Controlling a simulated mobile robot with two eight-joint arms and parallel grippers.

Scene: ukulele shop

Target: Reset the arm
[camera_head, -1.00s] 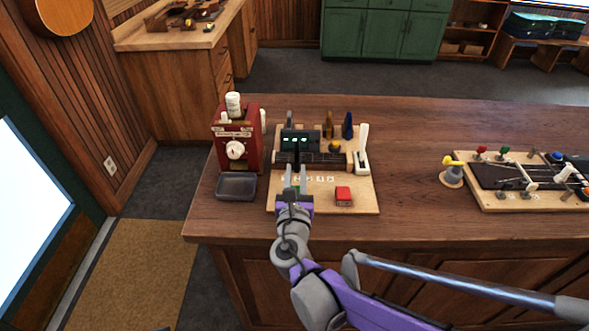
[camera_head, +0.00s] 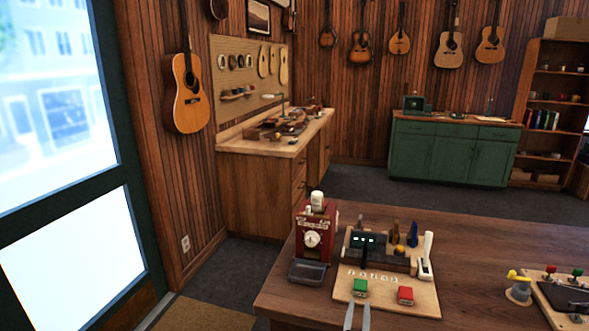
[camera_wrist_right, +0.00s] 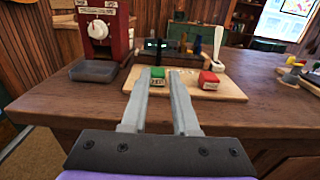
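My right gripper (camera_head: 357,316) shows only its fingertips at the bottom edge of the head view. In the right wrist view (camera_wrist_right: 162,92) its two grey fingers stand apart with nothing between them, so it is open. It is in front of the wooden board (camera_head: 420,299), which carries a green block (camera_head: 360,287), a red block (camera_head: 405,295), a dark device with lit green marks (camera_head: 367,242) and a white lever (camera_head: 427,254). The green block (camera_wrist_right: 157,73) appears just beyond the fingertips, and the red block (camera_wrist_right: 208,80) is to the right. My left gripper is not in view.
A red machine with a white dial (camera_head: 313,237) and a grey tray (camera_head: 307,272) stand left of the board on the wooden counter (camera_head: 475,250). A yellow-topped post (camera_head: 518,284) and another board (camera_head: 562,301) are at the right. Counter between them is clear.

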